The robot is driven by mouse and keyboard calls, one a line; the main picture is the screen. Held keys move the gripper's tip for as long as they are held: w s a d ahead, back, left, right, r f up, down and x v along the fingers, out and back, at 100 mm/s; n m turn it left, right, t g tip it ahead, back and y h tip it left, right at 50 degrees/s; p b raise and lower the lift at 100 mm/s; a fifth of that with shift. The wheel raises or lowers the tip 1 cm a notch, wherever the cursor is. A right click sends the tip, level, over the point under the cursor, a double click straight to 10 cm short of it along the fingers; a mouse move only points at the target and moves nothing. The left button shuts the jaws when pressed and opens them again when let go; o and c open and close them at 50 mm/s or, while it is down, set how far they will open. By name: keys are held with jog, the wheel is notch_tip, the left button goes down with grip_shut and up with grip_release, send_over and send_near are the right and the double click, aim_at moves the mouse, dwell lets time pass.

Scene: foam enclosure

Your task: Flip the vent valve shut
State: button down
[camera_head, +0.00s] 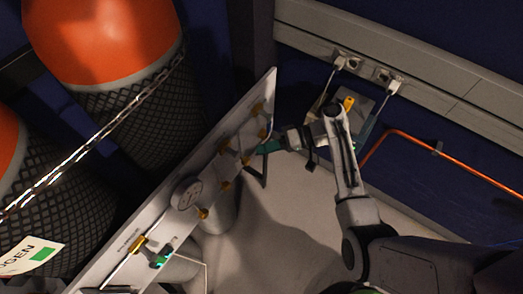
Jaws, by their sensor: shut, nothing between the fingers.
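A pale upright panel (112,259) runs diagonally through the middle of the view, carrying brass fittings (226,147) and a round gauge (186,192). My gripper (271,146) is at the panel's upper right end, close to its face, with its fingers shut and empty. I cannot tell whether it touches a fitting. Near the panel's lower end are a yellow-handled valve (138,245) and a green-handled valve (162,255). The labels are too small to read, so I cannot tell which handle is the vent valve. Some fittings by my gripper are partly hidden.
Two orange-topped cylinders in black netting (140,125) stand left behind a chain (100,135). A grey wall trunking (430,80) with plugged cables runs along the upper right. An orange pipe (455,165) lies below it. Pale floor (290,215) is open between the panel and my arm.

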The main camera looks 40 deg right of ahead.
jog(key=s+d+b, duration=0.1)
jog(key=s+d, duration=0.2)
jog(key=d, duration=0.4)
jog(key=shift+d+b, duration=0.2)
jog(key=shift+b, duration=0.2)
jog(key=shift+s, duration=0.1)
jog(key=s+a+f+g+h, duration=0.3)
jog(key=s, duration=0.4)
jog(key=s+a+f+g+h, duration=0.2)
jog(key=s+a+f+h, duration=0.15)
jog(key=s, duration=0.25)
jog(key=s+d+r+n+h, duration=0.1)
jog(key=s+r+h, duration=0.5)
jog(key=s, duration=0.3)
jog(key=shift+r+g, duration=0.3)
jog(key=shift+r, duration=0.1)
